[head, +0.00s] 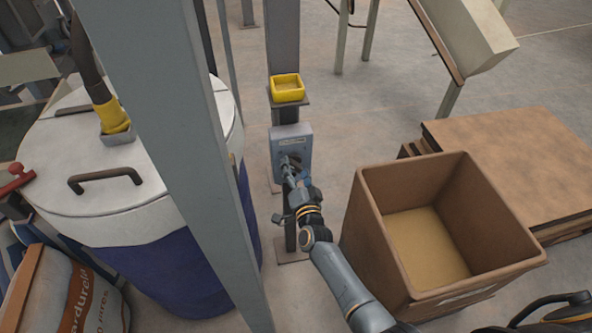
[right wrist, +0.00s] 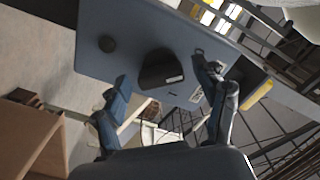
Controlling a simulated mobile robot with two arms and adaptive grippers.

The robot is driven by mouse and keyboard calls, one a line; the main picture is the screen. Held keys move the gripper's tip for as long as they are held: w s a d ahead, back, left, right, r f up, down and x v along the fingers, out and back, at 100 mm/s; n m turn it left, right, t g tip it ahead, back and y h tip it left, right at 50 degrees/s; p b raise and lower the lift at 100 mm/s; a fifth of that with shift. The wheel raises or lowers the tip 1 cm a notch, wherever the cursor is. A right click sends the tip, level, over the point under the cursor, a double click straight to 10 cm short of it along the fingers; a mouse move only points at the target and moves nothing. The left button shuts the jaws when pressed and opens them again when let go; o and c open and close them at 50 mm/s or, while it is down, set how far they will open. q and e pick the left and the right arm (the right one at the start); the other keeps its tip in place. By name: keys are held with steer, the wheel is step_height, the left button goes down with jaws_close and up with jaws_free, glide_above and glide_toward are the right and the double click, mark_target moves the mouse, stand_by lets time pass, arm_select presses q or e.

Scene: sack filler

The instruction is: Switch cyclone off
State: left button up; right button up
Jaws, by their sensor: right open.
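A grey-blue switch box (head: 302,142) is mounted on a grey post in the head view. My right gripper (head: 291,168) is in front of its face, with the arm reaching up from the lower right. In the right wrist view the box (right wrist: 125,20) shows a dark protruding switch (right wrist: 161,70) and a round dark knob (right wrist: 107,43). The right gripper (right wrist: 168,95) is open, with its fingers on either side below the dark switch. I cannot tell whether they touch the box. The head view hides much of the box face behind the gripper. My left gripper is not in view.
A yellow tray (head: 287,88) sits on the post above the box. A white-lidded drum (head: 75,185) stands left, behind a grey upright (head: 150,100). A large open brown box (head: 370,225) stands right, beside stacked boards (head: 520,150).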

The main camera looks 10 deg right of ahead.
steer(key=s, duration=1.2)
